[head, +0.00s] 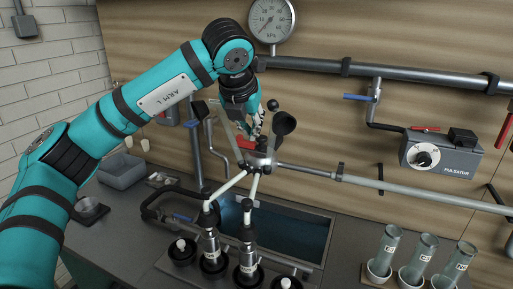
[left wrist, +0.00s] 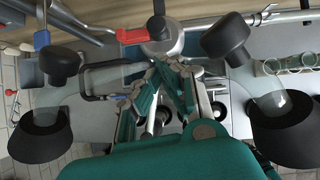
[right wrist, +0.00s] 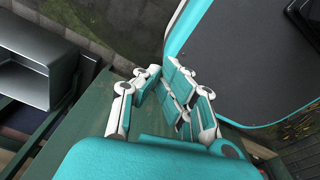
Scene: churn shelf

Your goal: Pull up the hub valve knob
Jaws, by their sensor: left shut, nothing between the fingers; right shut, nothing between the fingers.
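The metal hub (head: 260,160) stands above the sink with pale tubes running down from it to black cups. In the left wrist view the hub (left wrist: 168,46) carries a red lever (left wrist: 132,35) and a black upright piece (left wrist: 157,27) that may be the valve knob. A small black ball (head: 272,105) shows above the hub in the head view; I cannot tell whether it is the knob. My left gripper (head: 258,122) is shut and empty, just above and beside the hub; contact is unclear. My right gripper (right wrist: 163,72) is shut and empty, away from the hub.
A dark, wide-mouthed cup (head: 284,123) sticks up beside the hub. The sink (head: 305,232) lies behind the cups. Glass tubes (head: 420,255) stand at right. A pipe (head: 400,195) crosses behind, and a pulsator box (head: 440,154) hangs on the wall.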

